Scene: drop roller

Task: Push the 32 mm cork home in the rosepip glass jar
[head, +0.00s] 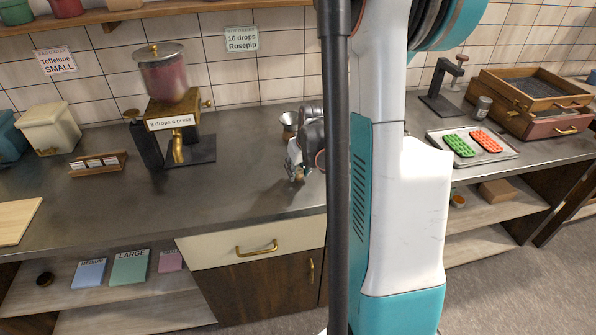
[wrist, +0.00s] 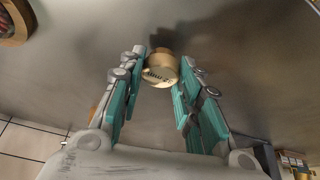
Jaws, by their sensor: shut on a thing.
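My gripper (wrist: 162,80) is shut on the cork (wrist: 160,68), a short tan cylinder with dark printing on its end, held between the teal fingertips in the wrist view. In the head view my gripper (head: 297,174) is low over the counter, left of my arm column, and a small brownish bit shows at its tips. I cannot make out the rosepip glass jar in either view. Whether the cork touches anything below it cannot be told.
A dispenser (head: 165,80) with a brass spout stands on the counter (head: 235,200) to the left. A metal funnel-like cup (head: 289,121) is just behind my gripper. A round wooden-rimmed thing (wrist: 28,28) shows in the wrist view's corner. The counter front is clear.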

